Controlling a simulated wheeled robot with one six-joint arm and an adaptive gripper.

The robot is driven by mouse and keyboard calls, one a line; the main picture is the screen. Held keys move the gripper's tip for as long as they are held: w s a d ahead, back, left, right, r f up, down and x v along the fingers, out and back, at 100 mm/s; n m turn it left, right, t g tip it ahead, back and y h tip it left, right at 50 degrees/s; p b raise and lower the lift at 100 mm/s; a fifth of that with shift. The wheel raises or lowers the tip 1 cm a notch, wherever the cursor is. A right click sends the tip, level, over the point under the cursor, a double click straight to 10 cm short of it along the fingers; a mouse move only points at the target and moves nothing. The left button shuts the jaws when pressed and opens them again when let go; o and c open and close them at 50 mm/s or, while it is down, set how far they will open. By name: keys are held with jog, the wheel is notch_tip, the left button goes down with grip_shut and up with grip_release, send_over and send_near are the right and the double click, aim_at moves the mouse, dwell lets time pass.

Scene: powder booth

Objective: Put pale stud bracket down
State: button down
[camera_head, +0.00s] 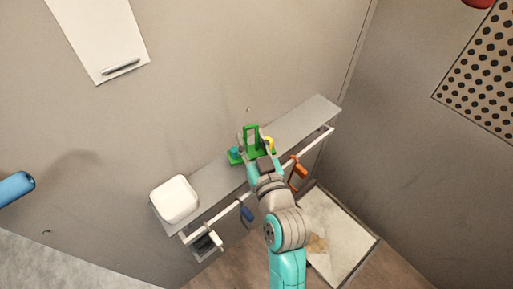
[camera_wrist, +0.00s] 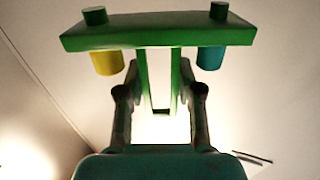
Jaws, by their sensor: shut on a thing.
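My gripper (camera_wrist: 160,105) is shut on the upright of a green bracket (camera_wrist: 155,32). In the wrist view, the bracket's crossbar spans the top, with a dark green stud near each end. A yellow cylinder (camera_wrist: 107,62) and a teal cylinder (camera_wrist: 210,58) show on the near side of the bar. The bracket looks green, not pale. In the head view, the bracket (camera_head: 252,137) is at the middle of a grey wall shelf (camera_head: 305,118). I cannot tell whether it touches the shelf.
A white tub (camera_head: 174,198) stands on the shelf's left end; the right end is bare. A white wall panel (camera_head: 98,35) is upper left.

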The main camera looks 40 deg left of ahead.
aim_at(252, 152)
jog(key=shift+f, duration=2.6)
jog(key=shift+f, duration=0.15)
jog(key=c, duration=0.7)
grip_release()
jog(key=shift+c, duration=0.2)
jog(key=shift+d, duration=0.1)
jog(key=v, duration=1.2)
